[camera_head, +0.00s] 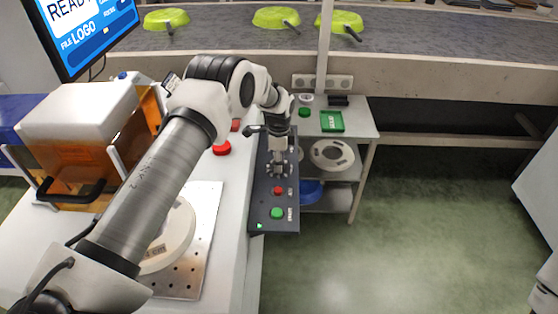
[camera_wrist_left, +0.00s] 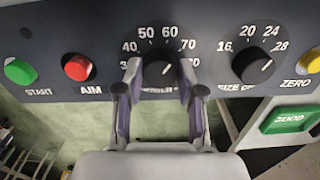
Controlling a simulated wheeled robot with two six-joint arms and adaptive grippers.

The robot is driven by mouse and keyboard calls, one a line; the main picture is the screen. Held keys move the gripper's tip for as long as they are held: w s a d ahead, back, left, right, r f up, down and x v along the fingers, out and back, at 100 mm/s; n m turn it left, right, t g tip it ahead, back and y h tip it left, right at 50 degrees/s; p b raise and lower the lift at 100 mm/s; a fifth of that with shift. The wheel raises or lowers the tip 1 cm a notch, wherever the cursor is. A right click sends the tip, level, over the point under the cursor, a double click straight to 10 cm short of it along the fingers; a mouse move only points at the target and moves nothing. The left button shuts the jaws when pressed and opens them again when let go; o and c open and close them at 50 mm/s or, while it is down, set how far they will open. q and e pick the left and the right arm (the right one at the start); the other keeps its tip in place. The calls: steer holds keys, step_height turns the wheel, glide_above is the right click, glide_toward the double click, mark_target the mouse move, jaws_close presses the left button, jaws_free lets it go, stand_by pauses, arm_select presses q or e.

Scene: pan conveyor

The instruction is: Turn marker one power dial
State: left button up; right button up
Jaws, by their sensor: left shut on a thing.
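The dark control panel (camera_head: 262,200) runs along the edge of the white bench. In the left wrist view the panel (camera_wrist_left: 110,30) carries the black power dial (camera_wrist_left: 158,74), its scale marked 30 to 80 and its label partly hidden by my fingers. The dial's white mark leans to the upper right, roughly toward 70. My left gripper (camera_wrist_left: 160,82) has one finger on each side of this dial and is shut on it. In the head view my left gripper (camera_head: 278,168) reaches down onto the panel and hides the dial. My right gripper is out of view.
A second dial, size (camera_wrist_left: 252,64), sits right of the power dial. The red aim button (camera_wrist_left: 77,67) and green start button (camera_wrist_left: 20,71) are to the left. An orange-sided machine (camera_head: 80,135) and screen (camera_head: 85,25) stand left. Green pans (camera_head: 275,17) sit on the conveyor (camera_head: 230,40).

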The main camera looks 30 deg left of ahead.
arm_select(q)
steer(key=n, duration=0.5)
steer(key=shift+n, duration=0.3)
steer(key=n, duration=0.5)
steer(key=shift+p, duration=0.4)
steer(key=o, duration=1.1)
steer(key=shift+o, duration=0.2)
step_height(320, 180, up, 12)
